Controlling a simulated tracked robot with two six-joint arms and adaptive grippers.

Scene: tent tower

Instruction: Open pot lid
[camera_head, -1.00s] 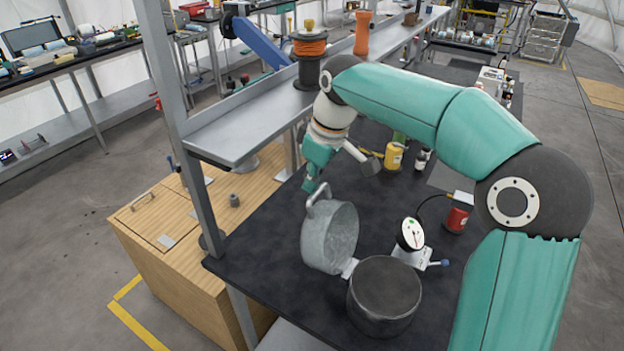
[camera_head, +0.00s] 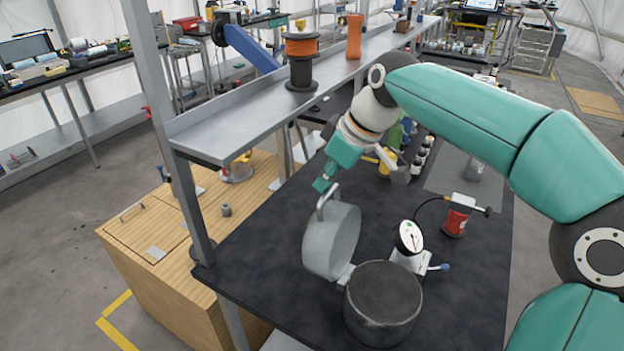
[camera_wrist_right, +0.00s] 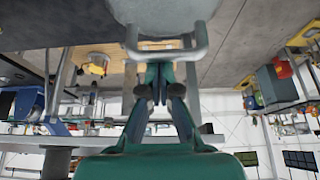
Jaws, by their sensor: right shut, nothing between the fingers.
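The grey metal pot (camera_head: 383,303) stands on the black tabletop, its round top facing up. Its lid (camera_head: 333,243) stands tilted up, nearly on edge, at the pot's left rear, joined by a small hinge piece. The lid's bar handle (camera_head: 327,196) points up and left. My right gripper (camera_head: 322,184) is just above the handle, shut and empty. In the right wrist view the gripper (camera_wrist_right: 158,72) shows its closed teal fingers beside the handle (camera_wrist_right: 167,50), with the lid (camera_wrist_right: 165,10) at the top edge. I cannot tell whether they touch. My left gripper is out of view.
A white dial gauge (camera_head: 409,238) stands close behind the pot. A red canister (camera_head: 456,216) and several bottles stand farther back. A grey shelf (camera_head: 255,108) with an orange spool (camera_head: 301,60) overhangs the table's left side. The table's front left is clear.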

